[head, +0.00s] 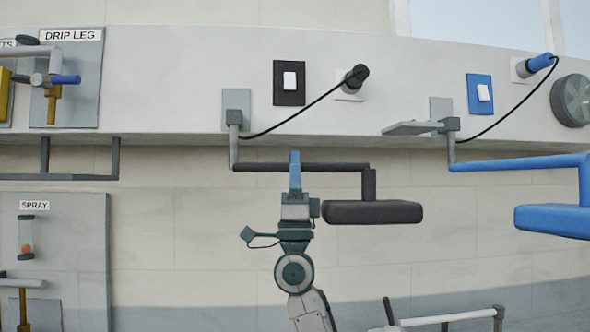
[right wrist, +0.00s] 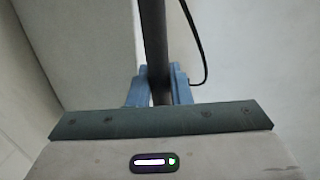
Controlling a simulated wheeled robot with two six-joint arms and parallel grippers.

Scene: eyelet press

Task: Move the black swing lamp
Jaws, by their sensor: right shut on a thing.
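The black swing lamp (head: 373,212) hangs from a wall bracket in the middle of the head view. Its dark horizontal arm (head: 335,167) runs right from a grey elbow post to a short upright above the flat black lamp head. My right gripper (head: 295,160) reaches up from below and is shut on the lamp's arm, left of the lamp head. In the right wrist view the blue fingers (right wrist: 160,88) stand on both sides of the dark bar. My left gripper is not in view.
A blue swing lamp (head: 553,219) hangs at the right, with a grey paddle (head: 412,128) near its bracket. A black switch (head: 289,82) and a plug (head: 356,76) with a black cord sit above. Boards labelled DRIP LEG (head: 88,100) and SPRAY (head: 90,235) are at the left.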

